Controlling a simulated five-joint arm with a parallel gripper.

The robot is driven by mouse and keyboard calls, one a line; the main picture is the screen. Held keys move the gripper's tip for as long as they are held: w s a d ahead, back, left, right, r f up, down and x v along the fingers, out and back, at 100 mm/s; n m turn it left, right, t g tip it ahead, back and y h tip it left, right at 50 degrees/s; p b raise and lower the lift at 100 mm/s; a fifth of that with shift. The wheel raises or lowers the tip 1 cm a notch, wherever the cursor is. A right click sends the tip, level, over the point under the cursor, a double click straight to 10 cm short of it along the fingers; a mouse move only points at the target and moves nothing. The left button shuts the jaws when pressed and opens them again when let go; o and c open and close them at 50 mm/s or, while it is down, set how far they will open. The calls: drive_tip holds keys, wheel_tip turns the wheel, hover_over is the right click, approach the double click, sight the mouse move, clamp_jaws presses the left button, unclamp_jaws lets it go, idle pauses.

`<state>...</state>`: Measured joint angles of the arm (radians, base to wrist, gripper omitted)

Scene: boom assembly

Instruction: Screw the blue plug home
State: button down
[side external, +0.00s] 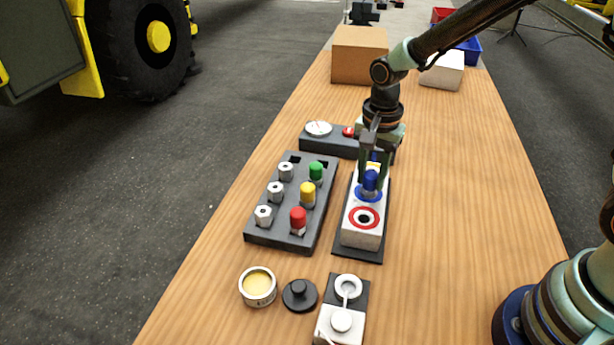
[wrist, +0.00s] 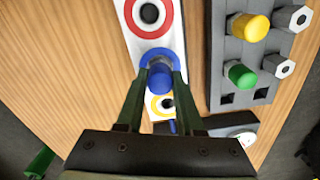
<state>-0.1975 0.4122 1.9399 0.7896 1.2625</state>
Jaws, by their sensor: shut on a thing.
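The blue plug (side external: 370,180) stands upright over the blue-ringed port of the white block (side external: 361,236). My gripper (side external: 370,166) comes down from above and is shut on the plug. The wrist view shows the plug (wrist: 160,77) between the two green fingers (wrist: 158,82), with the blue ring (wrist: 158,56) around its foot. How deep the plug sits in the port cannot be told. On the same block, a red-ringed port (side external: 365,217) is empty on the near side, and a yellow-ringed port (wrist: 165,103) lies on the far side, partly hidden.
A dark tray (side external: 283,236) left of the block holds green, yellow and red plugs and several metal nuts. A gauge box (side external: 329,143) lies behind it. A tin (side external: 258,287), a black lid (side external: 300,295) and a white fixture (side external: 341,317) stand in front.

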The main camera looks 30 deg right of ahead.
drive_tip(key=m, duration=0.9)
drive_tip(key=c, duration=0.6)
unclamp_jaws()
drive_tip(key=n, duration=0.5)
drive_tip(key=shift+n, duration=0.4)
drive_tip(key=n, duration=0.6)
